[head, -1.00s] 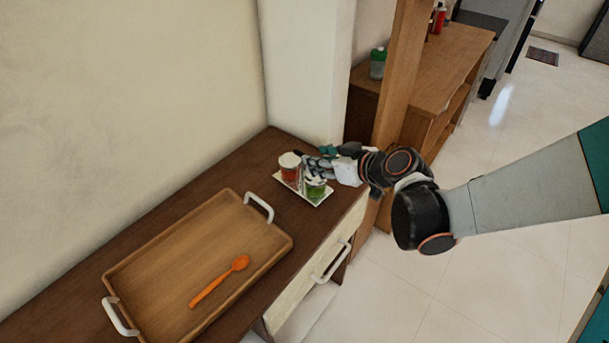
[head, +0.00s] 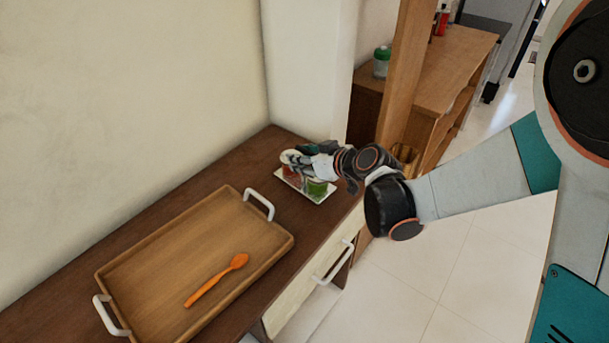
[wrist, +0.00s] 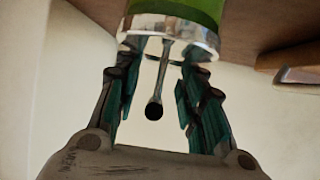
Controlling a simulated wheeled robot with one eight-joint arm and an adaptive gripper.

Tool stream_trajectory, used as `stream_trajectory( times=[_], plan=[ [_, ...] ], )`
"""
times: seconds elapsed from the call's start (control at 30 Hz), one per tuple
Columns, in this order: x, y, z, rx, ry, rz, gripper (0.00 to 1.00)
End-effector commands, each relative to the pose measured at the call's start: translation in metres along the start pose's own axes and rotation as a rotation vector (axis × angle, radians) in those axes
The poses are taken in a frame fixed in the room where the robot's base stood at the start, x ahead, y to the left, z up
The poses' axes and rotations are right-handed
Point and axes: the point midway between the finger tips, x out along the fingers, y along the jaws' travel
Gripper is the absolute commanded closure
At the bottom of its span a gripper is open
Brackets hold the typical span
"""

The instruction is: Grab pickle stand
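The pickle stand (head: 322,201) is a small white tray holding a red jar (head: 290,173) and a green jar (head: 316,187), near the far end of the dark wooden counter. My gripper (head: 296,158) is right above the stand and partly hides the jars. In the wrist view, a thin metal rod with a black knob (wrist: 154,110) lies between my spread fingers (wrist: 160,60), with gaps on both sides. The green jar with a silvery band (wrist: 170,24) shows just past the fingertips. The fingers are open and grip nothing.
A wooden tray (head: 165,235) with white handles stands on the counter (head: 300,227) to the left, with an orange spoon (head: 217,279) in it. A white column (head: 310,70) and a wooden post (head: 403,70) rise behind the stand.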

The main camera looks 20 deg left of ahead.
Motion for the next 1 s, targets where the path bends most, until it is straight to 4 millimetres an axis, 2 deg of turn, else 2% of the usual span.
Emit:
stream_trajectory(
  times=[0.03,0.17,0.73,1.0],
  plan=[
    [0.000,0.000,0.000,0.000,0.000,0.000,0.70],
    [0.000,0.000,0.000,0.000,0.000,0.000,1.00],
    [-0.002,0.000,-0.003,0.000,0.001,0.000,1.00],
    [-0.013,0.000,-0.024,0.000,0.001,0.000,1.00]
  ],
)
